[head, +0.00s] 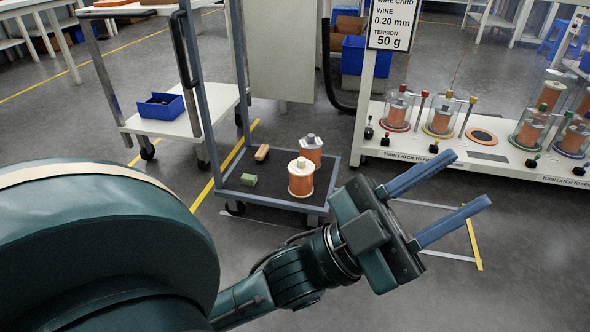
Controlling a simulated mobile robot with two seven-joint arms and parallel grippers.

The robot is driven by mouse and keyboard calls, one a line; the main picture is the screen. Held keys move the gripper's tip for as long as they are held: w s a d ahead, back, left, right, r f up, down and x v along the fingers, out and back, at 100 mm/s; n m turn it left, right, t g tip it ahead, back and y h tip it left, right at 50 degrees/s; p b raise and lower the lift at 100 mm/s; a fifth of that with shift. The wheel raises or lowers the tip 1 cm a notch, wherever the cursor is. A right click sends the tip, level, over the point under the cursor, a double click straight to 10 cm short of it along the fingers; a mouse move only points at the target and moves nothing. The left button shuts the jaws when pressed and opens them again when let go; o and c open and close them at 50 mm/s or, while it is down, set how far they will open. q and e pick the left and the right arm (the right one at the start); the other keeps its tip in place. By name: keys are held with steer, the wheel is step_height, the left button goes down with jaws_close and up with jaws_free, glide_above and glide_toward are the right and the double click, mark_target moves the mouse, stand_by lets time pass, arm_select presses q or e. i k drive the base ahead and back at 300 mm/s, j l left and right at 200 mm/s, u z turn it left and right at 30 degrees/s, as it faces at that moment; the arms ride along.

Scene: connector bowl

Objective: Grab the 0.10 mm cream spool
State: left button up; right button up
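A spool with a cream top flange and copper wire (301,178) stands upright on the low cart's dark deck. A second copper spool with a grey top (311,147) stands just behind it. No 0.10 mm marking can be read on either. My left gripper (471,179) is open and empty, its two blue fingers spread apart. In the picture it is to the right of the cart and the cream spool, pointing right. My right gripper is not in view.
The low cart (272,196) also holds a green block (249,180) and a tan brush-like block (262,153). A white bench (400,148) at the right carries several covered spools. A sign (394,24) reads wire 0.20 mm, tension 50 g. A white cart (190,122) holds a blue bin (161,106).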

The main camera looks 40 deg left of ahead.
mark_target(301, 170)
steer(key=i+j+u, duration=0.35)
steer(key=j, duration=0.15)
steer(key=i+j+u, duration=0.3)
steer(key=j, duration=0.2)
steer(key=i+j+u, duration=0.2)
steer(key=j+u, duration=0.15)
steer(key=j, duration=0.05)
